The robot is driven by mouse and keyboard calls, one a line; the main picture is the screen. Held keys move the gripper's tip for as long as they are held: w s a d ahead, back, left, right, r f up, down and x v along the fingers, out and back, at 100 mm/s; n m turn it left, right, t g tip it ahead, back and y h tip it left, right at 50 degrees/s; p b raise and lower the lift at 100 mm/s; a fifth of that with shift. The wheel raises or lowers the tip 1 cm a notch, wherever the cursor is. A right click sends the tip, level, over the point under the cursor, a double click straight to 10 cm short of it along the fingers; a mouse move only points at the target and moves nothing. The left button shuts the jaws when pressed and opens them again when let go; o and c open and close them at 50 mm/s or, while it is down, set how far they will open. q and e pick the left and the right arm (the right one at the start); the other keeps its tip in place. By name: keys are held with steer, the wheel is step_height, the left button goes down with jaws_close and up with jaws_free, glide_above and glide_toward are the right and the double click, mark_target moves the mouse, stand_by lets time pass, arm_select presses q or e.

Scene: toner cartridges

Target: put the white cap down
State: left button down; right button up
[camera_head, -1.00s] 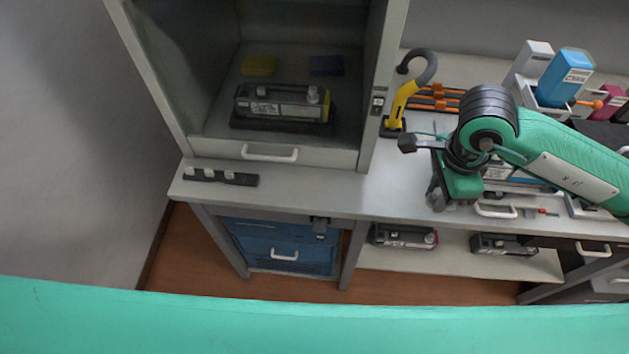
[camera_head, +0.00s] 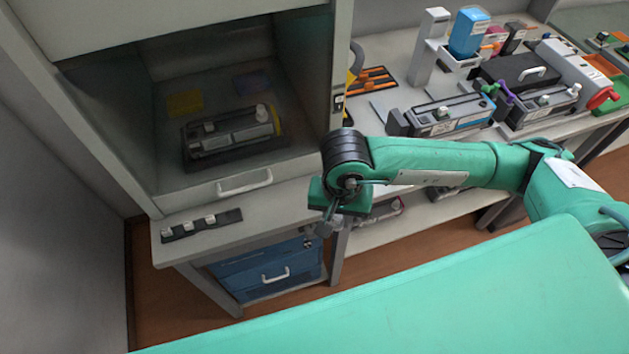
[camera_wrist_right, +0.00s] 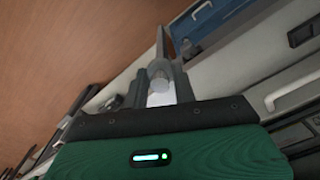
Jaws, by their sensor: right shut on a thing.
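My right gripper (camera_head: 328,222) hangs past the front edge of the bench, to the right of the blue drawer unit. In the right wrist view its two fingers (camera_wrist_right: 164,68) are shut on a small whitish cap (camera_wrist_right: 159,84). In the head view the cap cannot be made out. A black strip (camera_head: 228,215) with three small white caps (camera_head: 188,226) lies on the bench ledge to the left, apart from the gripper. My left gripper is not in view.
An open cabinet (camera_head: 340,60) holds a toner cartridge (camera_head: 232,133) behind a low handled front (camera_head: 245,182). Blue drawers (camera_head: 268,268) stand below the bench. More cartridges (camera_head: 440,117) and bottles (camera_head: 469,32) crowd the bench at right. The ledge right of the strip is clear.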

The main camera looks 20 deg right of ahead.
steer(key=w+p, duration=0.1)
steer(key=w, duration=0.3)
steer(key=w+f+p, duration=0.1)
steer(key=w+p, duration=0.1)
steer(key=w, duration=0.2)
steer(key=w+f+p, duration=0.1)
steer(key=w+p, duration=0.1)
steer(key=w, duration=0.2)
steer(key=shift+w+a, duration=0.15)
steer(key=shift+a, duration=0.15)
step_height(320, 180, down, 4)
steer(key=shift+p, duration=1.15)
steer(key=shift+w+f+p, duration=0.15)
steer(key=shift+f+p, duration=0.25)
steer(key=shift+f, duration=0.1)
steer(key=shift+f, duration=0.1)
steer(key=shift+f+b, duration=0.15)
steer(key=shift+b, duration=0.2)
steer(key=o, duration=0.9)
steer(key=shift+o, duration=0.2)
